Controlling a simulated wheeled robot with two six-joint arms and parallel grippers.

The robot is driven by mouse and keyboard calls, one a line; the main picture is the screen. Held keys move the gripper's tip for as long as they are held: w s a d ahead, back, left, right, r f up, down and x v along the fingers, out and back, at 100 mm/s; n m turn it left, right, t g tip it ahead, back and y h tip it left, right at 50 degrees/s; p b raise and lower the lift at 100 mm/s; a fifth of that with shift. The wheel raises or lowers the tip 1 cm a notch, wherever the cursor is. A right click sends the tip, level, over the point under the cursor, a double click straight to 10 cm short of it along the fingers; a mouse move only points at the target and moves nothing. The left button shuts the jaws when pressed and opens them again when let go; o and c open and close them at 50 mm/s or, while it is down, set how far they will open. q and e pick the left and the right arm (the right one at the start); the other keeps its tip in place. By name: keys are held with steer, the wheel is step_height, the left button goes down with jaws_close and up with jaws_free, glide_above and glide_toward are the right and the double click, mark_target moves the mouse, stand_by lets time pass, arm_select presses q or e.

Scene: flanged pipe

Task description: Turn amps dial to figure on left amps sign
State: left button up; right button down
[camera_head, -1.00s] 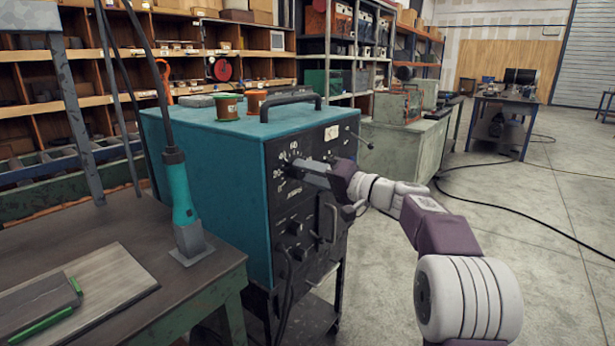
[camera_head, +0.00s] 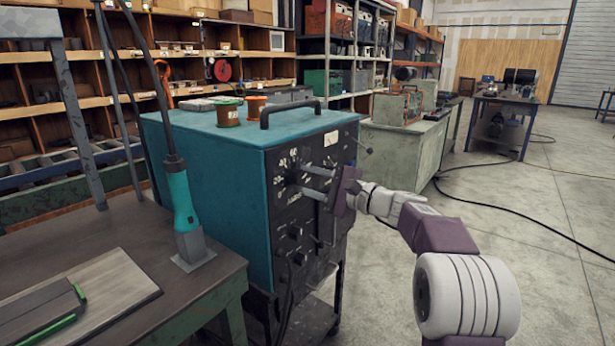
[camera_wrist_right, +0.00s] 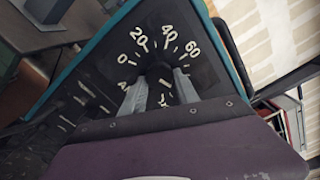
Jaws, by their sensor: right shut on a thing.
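The amps dial (camera_head: 294,176) is on the black front panel of a teal machine (camera_head: 205,165), with pale figures around it. In the right wrist view the dial's dark knob (camera_wrist_right: 158,76) sits amid the figures 0, 20, 40 and 60; lower figures are partly hidden by my gripper. My right gripper (camera_head: 304,181) reaches in from the right, its two grey fingers shut on the knob from both sides, also in the wrist view (camera_wrist_right: 159,90). The knob's pointer cannot be made out. No readable left amps sign shows. My left gripper is not in view.
A handle (camera_head: 290,108) and spools (camera_head: 229,112) are on the machine's top. A workbench (camera_head: 215,262) with a teal-handled tool (camera_head: 181,205) stands at left. Shelves are behind. The floor at right is open, crossed by a black cable (camera_head: 520,228).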

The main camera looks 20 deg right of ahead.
steer(key=m+p, duration=0.2)
steer(key=m, duration=0.2)
steer(key=shift+m, duration=0.3)
steer(key=m+p, duration=0.3)
steer(key=m, duration=0.1)
steer(key=shift+a, duration=0.1)
steer(key=shift+s+f+m+p, duration=0.1)
steer(key=shift+f+m+p, duration=0.05)
steer(key=shift+m+p, duration=0.5)
steer(key=shift+m, duration=0.25)
steer(key=c, duration=0.9)
jaws_free()
